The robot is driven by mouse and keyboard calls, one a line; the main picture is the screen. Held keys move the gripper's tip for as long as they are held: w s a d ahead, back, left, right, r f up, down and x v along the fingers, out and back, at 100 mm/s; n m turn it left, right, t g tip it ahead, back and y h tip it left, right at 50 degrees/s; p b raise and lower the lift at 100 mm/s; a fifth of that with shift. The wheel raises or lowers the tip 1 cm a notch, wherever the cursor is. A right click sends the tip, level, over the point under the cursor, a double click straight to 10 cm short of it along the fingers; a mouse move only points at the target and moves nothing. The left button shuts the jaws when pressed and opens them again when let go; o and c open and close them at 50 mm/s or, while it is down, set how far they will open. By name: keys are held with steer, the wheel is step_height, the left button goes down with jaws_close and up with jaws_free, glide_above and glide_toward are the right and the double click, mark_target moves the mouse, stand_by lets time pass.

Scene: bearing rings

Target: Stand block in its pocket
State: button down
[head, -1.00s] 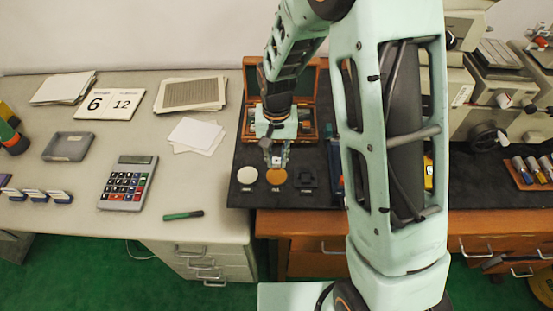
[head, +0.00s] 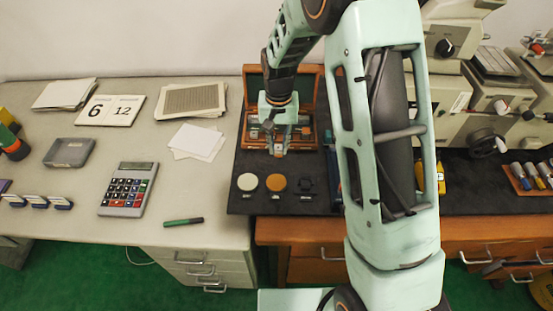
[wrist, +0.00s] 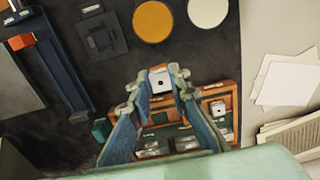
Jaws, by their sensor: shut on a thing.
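A small silver block with a dark hole (wrist: 160,80) is between the fingertips of my gripper (wrist: 157,84) in the wrist view. My gripper is shut on it. In the head view my gripper (head: 279,148) holds it at the front edge of an open wooden case (head: 314,133). The case also shows in the wrist view (wrist: 234,100), with a green lining and several silver blocks in its pockets. My fingers and wrist cover part of the case. I cannot tell which pocket is empty.
A white disc (head: 247,182), an orange disc (head: 276,183) and a black square fixture (head: 306,185) lie in front of the case on the dark mat (head: 240,205). The case lid (head: 303,82) is open at the back.

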steer(key=w+d+r, duration=0.2)
steer(key=w+d, duration=0.2)
steer(key=w, duration=0.8)
steer(key=shift+s+a+f+b, duration=0.15)
steer(key=shift+f+b, duration=0.65)
steer(key=shift+f, duration=0.9)
steer(key=shift+s+f+b, duration=0.1)
steer(key=shift+f+b, duration=0.65)
steer(key=shift+f, duration=0.95)
steer(key=shift+f+b, duration=0.4)
steer(key=shift+b, duration=0.15)
steer(key=c, duration=1.7)
jaws_free()
steer(key=shift+c, duration=0.2)
step_height(320, 180, up, 8)
steer(key=p, duration=0.4)
steer(key=shift+r, duration=0.25)
